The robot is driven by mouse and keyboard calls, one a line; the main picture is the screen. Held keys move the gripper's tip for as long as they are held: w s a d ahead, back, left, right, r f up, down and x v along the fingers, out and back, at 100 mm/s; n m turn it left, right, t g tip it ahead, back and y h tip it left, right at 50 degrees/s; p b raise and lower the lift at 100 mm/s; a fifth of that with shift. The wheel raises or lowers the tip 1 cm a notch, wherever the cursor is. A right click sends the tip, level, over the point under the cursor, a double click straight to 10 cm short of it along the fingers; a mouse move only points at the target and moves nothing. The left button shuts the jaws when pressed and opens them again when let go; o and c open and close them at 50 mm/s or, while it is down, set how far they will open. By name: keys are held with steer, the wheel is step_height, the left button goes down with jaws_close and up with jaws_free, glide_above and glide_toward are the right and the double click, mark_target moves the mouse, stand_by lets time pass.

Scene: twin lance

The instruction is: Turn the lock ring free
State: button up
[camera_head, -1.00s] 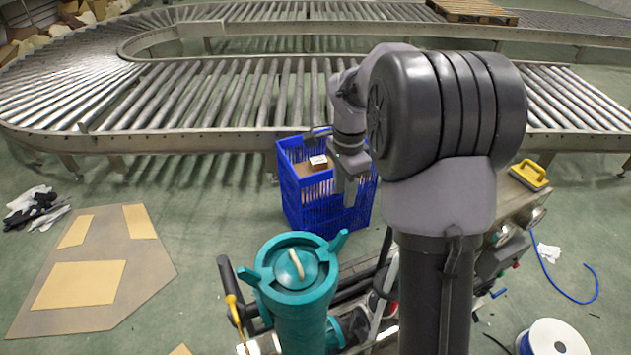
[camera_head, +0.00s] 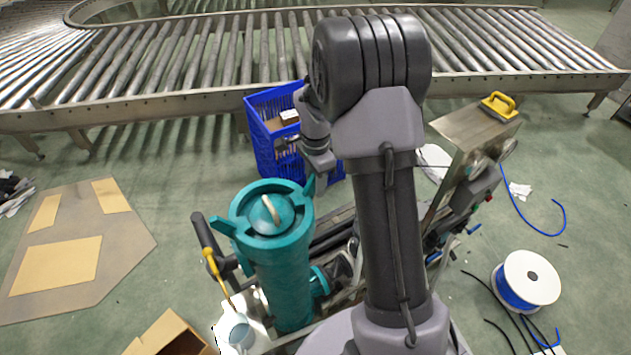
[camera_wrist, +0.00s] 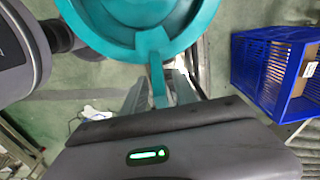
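The teal lock ring (camera_head: 236,207) sits on top of an upright teal cylinder (camera_head: 285,285), around a domed centre with a pale handle (camera_head: 270,209). One lug sticks out to the left (camera_head: 224,227) and another to the right (camera_head: 309,187). My gripper (camera_wrist: 161,78) is at the right-hand lug. In the wrist view the lug (camera_wrist: 157,62) reaches down between my two fingers, which stand apart on either side of it. I cannot tell whether either finger touches it. In the head view my fingertips are largely hidden by the lug and ring.
A blue crate (camera_head: 262,150) with a carton stands behind the cylinder, before the roller conveyor (camera_head: 190,100). A steel box with a yellow-handled tool (camera_head: 498,105) is at right. A cable spool (camera_head: 527,281) and flattened cardboard (camera_head: 125,245) lie on the floor.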

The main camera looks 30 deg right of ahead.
jaws_close()
steer(key=shift+w, duration=0.1)
stand_by(1.2)
